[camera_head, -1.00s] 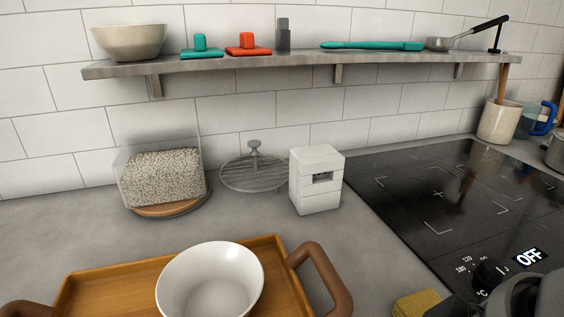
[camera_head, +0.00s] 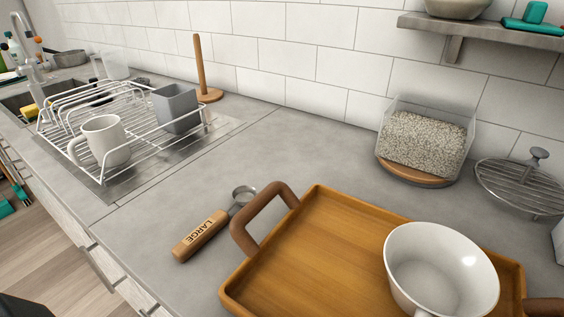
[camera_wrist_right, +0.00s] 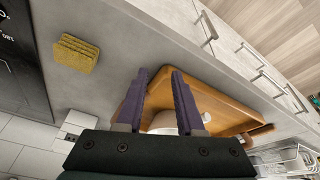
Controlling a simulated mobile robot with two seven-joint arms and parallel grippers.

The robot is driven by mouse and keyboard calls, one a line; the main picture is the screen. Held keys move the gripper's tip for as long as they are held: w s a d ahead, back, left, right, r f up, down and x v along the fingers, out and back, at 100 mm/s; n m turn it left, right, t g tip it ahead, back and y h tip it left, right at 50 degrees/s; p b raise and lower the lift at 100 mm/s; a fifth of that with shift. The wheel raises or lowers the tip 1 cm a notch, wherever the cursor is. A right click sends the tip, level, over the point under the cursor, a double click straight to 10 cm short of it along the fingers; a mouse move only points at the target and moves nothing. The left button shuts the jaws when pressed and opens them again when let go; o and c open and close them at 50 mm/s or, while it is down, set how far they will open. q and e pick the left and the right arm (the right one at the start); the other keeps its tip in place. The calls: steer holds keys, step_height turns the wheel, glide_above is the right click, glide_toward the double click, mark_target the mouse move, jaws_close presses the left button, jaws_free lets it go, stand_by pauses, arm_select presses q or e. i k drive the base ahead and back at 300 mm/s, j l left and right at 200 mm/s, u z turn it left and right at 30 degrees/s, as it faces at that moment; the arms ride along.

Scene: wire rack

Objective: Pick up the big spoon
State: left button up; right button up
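The big spoon (camera_head: 212,226) lies flat on the grey counter in the head view, left of the tray. It has a wooden handle marked LARGE, towards the counter's front edge, and a metal end partly close to the tray's brown handle. My right gripper (camera_wrist_right: 159,74) shows only in the right wrist view. Its two dark purple fingers are apart with nothing between them, and it hangs over the counter near the tray and bowl. The spoon is not visible in that view.
A wooden tray (camera_head: 310,250) holds a white bowl (camera_head: 440,268). A wire dish rack (camera_head: 75,105) with a white mug (camera_head: 104,140) stands left. Bare counter lies around the spoon's handle. A yellow sponge (camera_wrist_right: 75,53) is by the hob. A filled glass container (camera_head: 425,140) stands behind the tray.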

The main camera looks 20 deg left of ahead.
mark_target(242, 195)
steer(key=i+j, duration=0.1)
steer(key=j, duration=0.65)
steer(key=i+j, duration=0.1)
steer(key=j, duration=0.65)
steer(key=j+z, duration=0.1)
steer(key=j, duration=0.65)
steer(key=i, duration=0.05)
